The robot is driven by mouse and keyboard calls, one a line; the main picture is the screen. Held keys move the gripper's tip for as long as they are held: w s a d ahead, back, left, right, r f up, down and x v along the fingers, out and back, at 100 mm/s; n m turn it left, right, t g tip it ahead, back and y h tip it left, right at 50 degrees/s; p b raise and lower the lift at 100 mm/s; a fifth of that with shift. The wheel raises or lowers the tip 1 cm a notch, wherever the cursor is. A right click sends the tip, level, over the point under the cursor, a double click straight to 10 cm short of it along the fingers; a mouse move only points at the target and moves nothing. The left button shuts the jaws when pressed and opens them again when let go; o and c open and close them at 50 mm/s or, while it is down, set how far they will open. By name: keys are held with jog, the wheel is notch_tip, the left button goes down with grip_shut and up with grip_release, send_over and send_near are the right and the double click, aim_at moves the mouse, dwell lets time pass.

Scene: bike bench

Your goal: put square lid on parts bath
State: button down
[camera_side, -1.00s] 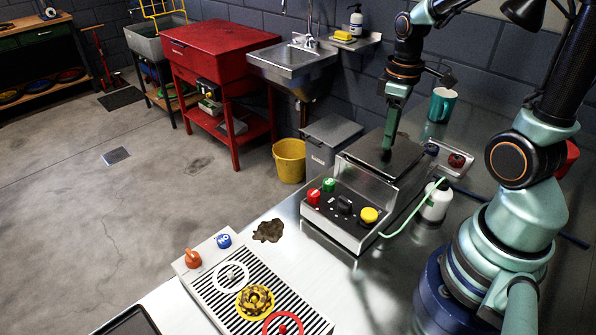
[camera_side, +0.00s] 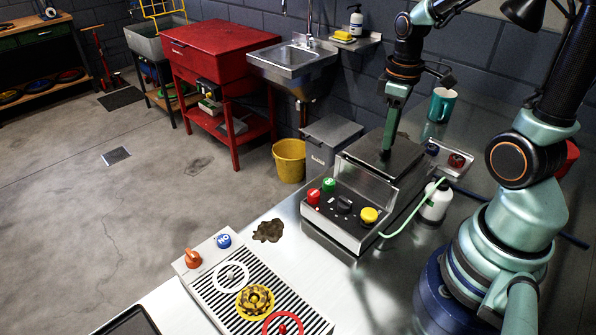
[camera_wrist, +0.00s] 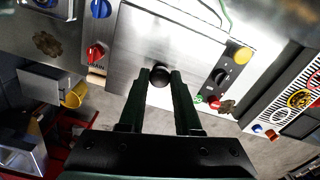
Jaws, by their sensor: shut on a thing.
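The square lid (camera_side: 405,151) is a flat steel plate with a black knob, lying over the top of the parts bath. The parts bath (camera_side: 330,231) is a steel box with a sloped control panel at its front. My gripper (camera_side: 386,153) points down at the lid's middle and is shut on the knob. In the wrist view my gripper (camera_wrist: 160,78) has a finger on each side of the black knob (camera_wrist: 160,76), with the lid plate (camera_wrist: 138,38) around it. The lid hides the bath's inside. I cannot tell whether its edges rest fully on the rim.
A teal mug (camera_side: 442,105) stands behind. A striped panel (camera_side: 228,297) lies in front, beyond a dark stain (camera_side: 268,231).

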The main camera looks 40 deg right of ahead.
jog(key=shift+f, duration=0.6)
jog(key=c, duration=0.5)
grip_release()
notch_tip(320, 180, up, 12)
jog(key=a+m+t, duration=0.1)
jog(key=a+t, duration=0.1)
jog(key=a, duration=0.1)
jog(key=a+m+t, duration=0.1)
jog(key=a, duration=0.3)
jog(key=w+a+m+t, duration=0.1)
jog(key=a+t, duration=0.1)
jog(key=a, duration=0.2)
jog(key=shift+w+f+t, duration=0.1)
jog(key=shift+f+t, duration=0.05)
jog(key=shift+t, duration=0.15)
